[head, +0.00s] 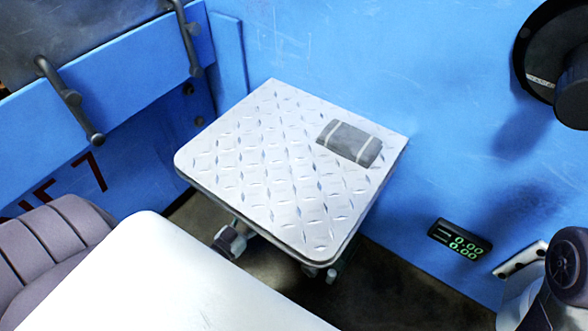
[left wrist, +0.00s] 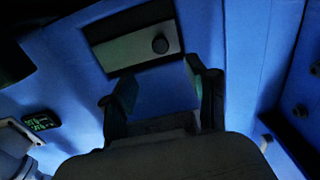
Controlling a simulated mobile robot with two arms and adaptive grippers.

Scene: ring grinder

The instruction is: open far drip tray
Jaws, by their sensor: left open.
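In the left wrist view my left gripper (left wrist: 160,88) is open, with nothing between its two fingers. Beyond the fingertips is a dark and grey rectangular panel (left wrist: 105,50) set on the blue wall, with a round dark knob (left wrist: 160,45) on its right half. The panel looks flush and shut; it may be the drip tray's front, but I cannot tell for sure. The knob lies between and beyond the fingertips, apparently apart from them.
A diamond-plate platform (head: 250,170) with a grey block-like pad (head: 349,141) stands against the blue machine wall (head: 440,70). A green-lit readout (head: 460,240) is at the right; it also shows in the left wrist view (left wrist: 41,121). Dark handles (head: 70,100) are on the left panel.

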